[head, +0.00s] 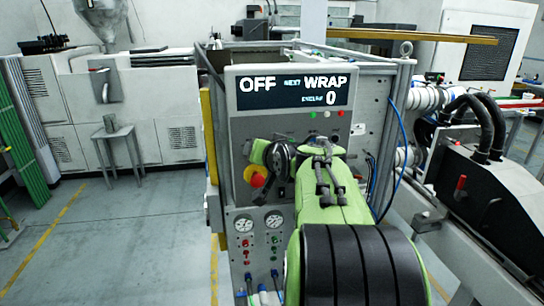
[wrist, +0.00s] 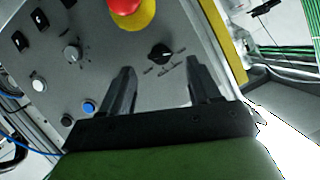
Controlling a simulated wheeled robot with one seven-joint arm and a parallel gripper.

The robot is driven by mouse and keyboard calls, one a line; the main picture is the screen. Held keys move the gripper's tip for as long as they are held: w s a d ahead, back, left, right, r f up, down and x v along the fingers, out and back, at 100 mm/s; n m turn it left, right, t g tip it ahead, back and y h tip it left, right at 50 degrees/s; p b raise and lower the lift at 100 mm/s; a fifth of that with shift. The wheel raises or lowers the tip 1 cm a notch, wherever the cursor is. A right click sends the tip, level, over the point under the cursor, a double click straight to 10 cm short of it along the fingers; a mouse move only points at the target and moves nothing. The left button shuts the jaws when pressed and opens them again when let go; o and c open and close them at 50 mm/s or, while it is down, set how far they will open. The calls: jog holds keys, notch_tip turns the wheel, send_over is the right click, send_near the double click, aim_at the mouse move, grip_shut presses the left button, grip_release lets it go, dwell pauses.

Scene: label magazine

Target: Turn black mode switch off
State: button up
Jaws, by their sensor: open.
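The black mode switch (wrist: 160,54) is a small round knob with a pale pointer line on the grey panel in the wrist view, with small printed labels beside it. My gripper (wrist: 160,67) is open, its two dark fingers pointing at the panel on either side of the switch. The knob shows between and just beyond the fingertips, and nothing is held. I cannot tell whether the fingers touch the panel. In the head view my green arm covers the middle of the panel and I cannot make out the switch. The display (head: 294,88) reads "OFF", "NEXT WRAP" and "0".
A red emergency stop on a yellow base (wrist: 133,10) is close to the switch; it also shows in the head view (head: 256,176). A grey knob (wrist: 72,53), a blue button (wrist: 89,106) and several black switches share the panel. Gauges (head: 244,224) are below.

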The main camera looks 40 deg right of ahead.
jog(key=v, duration=1.1)
jog(key=shift+s, duration=0.25)
jog(key=shift+a, duration=0.1)
jog(key=s+a+f+n+g+y, duration=0.25)
jog(key=a+f, duration=0.35)
jog(key=a, duration=0.4)
jog(key=s+a+f+n+g+y, duration=0.1)
jog(key=s+a+f+n+y, duration=0.2)
jog(key=a+f, duration=0.5)
jog(key=s+a+f+n+g, duration=0.3)
jog(key=s+a+f+n, duration=0.1)
jog(key=s, duration=0.3)
jog(key=shift+a+f, duration=0.3)
jog(key=shift+a, duration=0.6)
jog(key=shift+s+y, duration=0.15)
jog(key=shift+y, duration=0.1)
